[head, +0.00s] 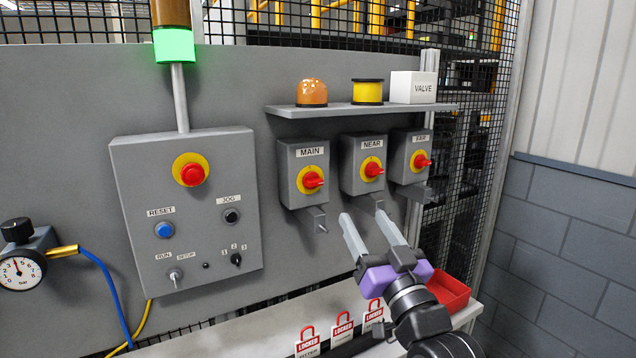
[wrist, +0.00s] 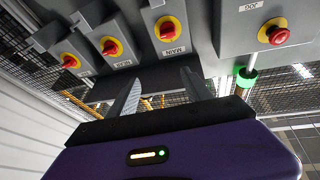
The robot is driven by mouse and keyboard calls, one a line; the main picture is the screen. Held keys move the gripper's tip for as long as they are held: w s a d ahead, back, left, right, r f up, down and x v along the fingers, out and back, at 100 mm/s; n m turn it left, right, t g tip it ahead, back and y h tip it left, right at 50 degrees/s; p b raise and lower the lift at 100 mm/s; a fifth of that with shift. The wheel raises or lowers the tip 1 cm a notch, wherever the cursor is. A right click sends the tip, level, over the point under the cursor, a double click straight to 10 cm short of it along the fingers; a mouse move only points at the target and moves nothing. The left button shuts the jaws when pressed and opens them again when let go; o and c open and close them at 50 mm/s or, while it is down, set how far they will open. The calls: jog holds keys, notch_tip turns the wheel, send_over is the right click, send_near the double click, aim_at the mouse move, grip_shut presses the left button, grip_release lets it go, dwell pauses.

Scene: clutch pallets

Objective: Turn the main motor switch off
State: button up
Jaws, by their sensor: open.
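The MAIN switch (head: 312,180) is a red knob on a yellow disc on a grey box, leftmost of three alike under a shelf. Its handle looks roughly level, like the others. In the wrist view its red knob (wrist: 167,30) shows above and between my fingers, with the MAIN label upside down. My gripper (head: 362,214) is open and empty, with purple body and grey fingers. In the head view its fingertips lie to the right of and below the MAIN knob, below the NEAR box. The wrist view also shows the open fingers (wrist: 161,76) apart from the knob.
The NEAR switch (head: 373,169) and FAR switch (head: 421,161) stand to the right. Hasp brackets (head: 315,219) stick out below the boxes. A control panel (head: 187,240) is at left. Below are red LOCKED tags (head: 343,328) and a red tray (head: 450,292).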

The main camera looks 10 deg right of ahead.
aim_at(317, 183)
jog(key=w+r+n+g+y+p, duration=0.1)
jog(key=w+r+n+y, duration=0.1)
jog(key=w+r, duration=0.55)
jog(key=shift+w+a+f+n+g+y+p, duration=0.15)
jog(key=shift+w+a+f+g+p, duration=0.45)
jog(key=shift+w, duration=1)
jog(key=shift+w+a+f+n+g+y+p, duration=0.2)
jog(key=shift+w+a+f+g, duration=0.4)
jog(key=shift+w+a+f, duration=0.75)
jog(key=shift+w+a+f+n+g+h+p, duration=0.1)
jog(key=shift+w+a+f+n+g+p, duration=0.35)
jog(key=shift+w, duration=1.45)
jog(key=shift+f, duration=0.1)
jog(key=shift+c, duration=0.5)
grip_shut()
jog(key=shift+b, duration=0.3)
